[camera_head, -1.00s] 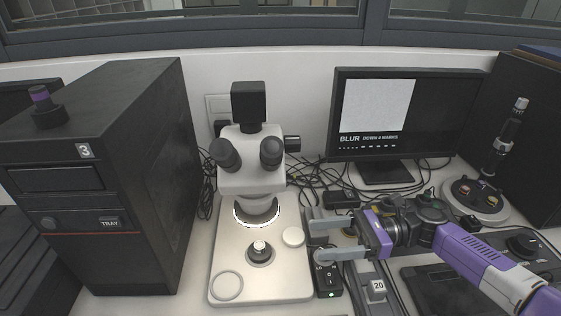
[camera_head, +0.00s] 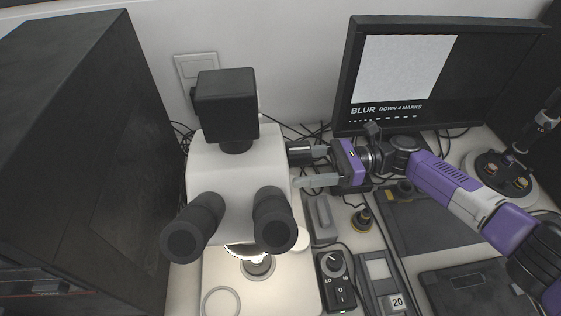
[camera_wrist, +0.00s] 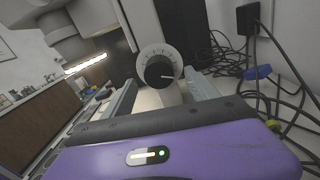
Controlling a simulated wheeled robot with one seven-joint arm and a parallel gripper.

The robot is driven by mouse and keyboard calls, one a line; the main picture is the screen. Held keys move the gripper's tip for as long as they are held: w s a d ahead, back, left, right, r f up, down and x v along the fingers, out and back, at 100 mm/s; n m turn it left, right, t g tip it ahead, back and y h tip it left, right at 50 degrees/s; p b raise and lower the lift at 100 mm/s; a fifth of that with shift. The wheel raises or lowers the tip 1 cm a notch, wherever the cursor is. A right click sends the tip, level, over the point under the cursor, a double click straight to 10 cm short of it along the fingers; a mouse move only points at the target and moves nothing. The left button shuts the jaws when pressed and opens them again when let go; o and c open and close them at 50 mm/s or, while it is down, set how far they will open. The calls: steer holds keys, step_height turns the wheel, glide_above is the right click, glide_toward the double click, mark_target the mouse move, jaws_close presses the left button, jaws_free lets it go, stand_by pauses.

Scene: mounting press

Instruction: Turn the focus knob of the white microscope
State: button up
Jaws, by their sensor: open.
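The white microscope (camera_head: 238,180) stands left of centre in the head view, with black eyepieces and a black camera block on top. Its black focus knob (camera_head: 300,153) sticks out from the right side of the head. In the wrist view the knob (camera_wrist: 160,72) is nearly face on, with a white pointer line and a pale marked dial behind it. My gripper (camera_head: 306,167) is open, to the right of the knob and pointing at it. In the wrist view its fingers (camera_wrist: 161,92) lie either side below the knob. I cannot tell whether they touch it.
The monitor (camera_head: 430,75) reads "BLUR DOWN 4 MARKS". A tall black cabinet (camera_head: 85,140) stands at the left. A small LO/HI control box (camera_head: 337,282) sits right of the microscope base. Loose cables (camera_wrist: 270,90) hang right of the knob in the wrist view.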

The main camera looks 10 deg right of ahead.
steer(key=shift+s+a+p, duration=0.1)
steer(key=shift+a+p, duration=0.45)
steer(key=shift+a, duration=1.8)
steer(key=c, duration=1.4)
steer(key=shift+o, duration=0.2)
steer(key=shift+f+n+b, duration=0.1)
steer(key=shift+n+b, duration=0.2)
steer(key=shift+b, duration=0.15)
